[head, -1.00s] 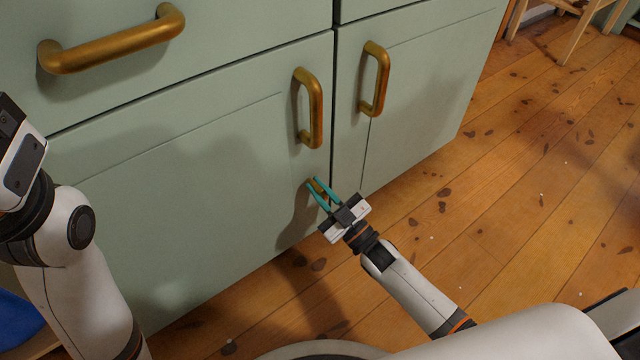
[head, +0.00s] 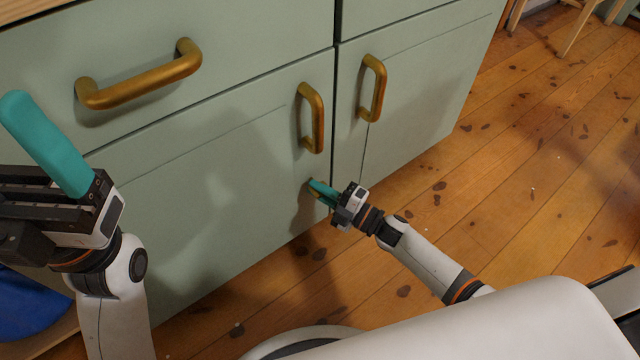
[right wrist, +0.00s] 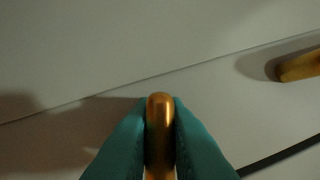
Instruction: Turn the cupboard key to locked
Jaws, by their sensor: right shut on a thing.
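The cupboard key (right wrist: 160,125) is a rounded brass piece standing between my right fingertips in the right wrist view. My right gripper (head: 322,192) is at the lower right corner of the left cupboard door (head: 220,195), below its handle. Its teal fingers are shut on the key, touching it on both sides. The fingers hide most of the key and the lock in the head view. My left gripper (head: 45,142) is at the left edge of the head view, away from the door. One teal finger shows broadly, and its opening cannot be judged.
A brass door handle (head: 312,118) stands just above my right gripper, and another (head: 373,88) is on the right door. A drawer handle (head: 140,78) is at upper left. Speckled wooden floor (head: 530,190) lies open to the right. A blue thing (head: 30,305) is at lower left.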

